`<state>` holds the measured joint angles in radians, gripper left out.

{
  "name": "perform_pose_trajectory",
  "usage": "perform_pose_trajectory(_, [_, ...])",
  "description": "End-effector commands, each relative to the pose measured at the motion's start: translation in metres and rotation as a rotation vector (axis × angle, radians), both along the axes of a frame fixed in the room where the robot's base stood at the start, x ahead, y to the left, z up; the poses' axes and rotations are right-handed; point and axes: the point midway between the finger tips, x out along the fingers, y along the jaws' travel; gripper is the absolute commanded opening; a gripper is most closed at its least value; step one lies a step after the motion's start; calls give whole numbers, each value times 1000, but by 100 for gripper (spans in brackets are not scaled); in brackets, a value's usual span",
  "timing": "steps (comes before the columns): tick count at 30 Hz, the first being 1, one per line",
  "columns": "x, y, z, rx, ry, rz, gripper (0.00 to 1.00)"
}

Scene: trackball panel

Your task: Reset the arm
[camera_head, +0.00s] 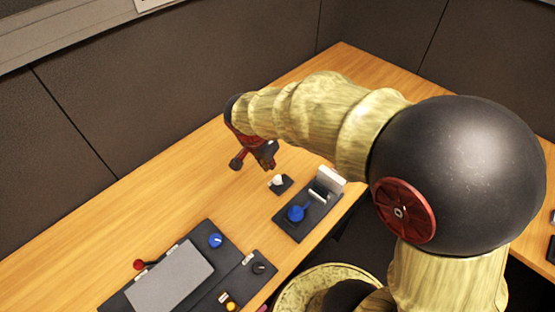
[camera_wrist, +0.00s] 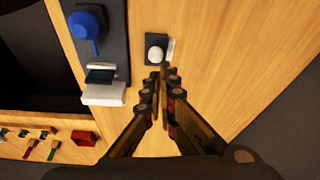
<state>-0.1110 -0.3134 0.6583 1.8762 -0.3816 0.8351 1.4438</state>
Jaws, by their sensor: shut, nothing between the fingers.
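My gripper (camera_head: 266,160) hangs above the wooden desk at the end of my bent arm. In the wrist view my gripper (camera_wrist: 161,72) has its two fingers together at the tips, with nothing held. A white trackball (camera_head: 278,179) on a small black base stands on the desk just below and right of my gripper. In the wrist view the trackball (camera_wrist: 155,54) shows just beyond the fingertips; whether they touch cannot be told there, but the head view shows a gap.
A dark panel (camera_head: 322,214) with a blue knob (camera_head: 295,213) and a white block (camera_head: 331,178) lies beside the trackball. A larger console (camera_head: 232,272) with a grey plate, knobs and a red-tipped lever (camera_head: 139,265) sits at front left. Grey partition walls back the desk (camera_head: 180,175), whose left stretch is clear.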

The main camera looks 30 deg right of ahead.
Motion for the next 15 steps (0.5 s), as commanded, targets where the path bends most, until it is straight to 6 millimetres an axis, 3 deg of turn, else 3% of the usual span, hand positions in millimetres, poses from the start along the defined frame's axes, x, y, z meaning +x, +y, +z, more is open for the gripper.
perform_pose_trajectory(15, [-4,9,8,0,-2,-1,0])
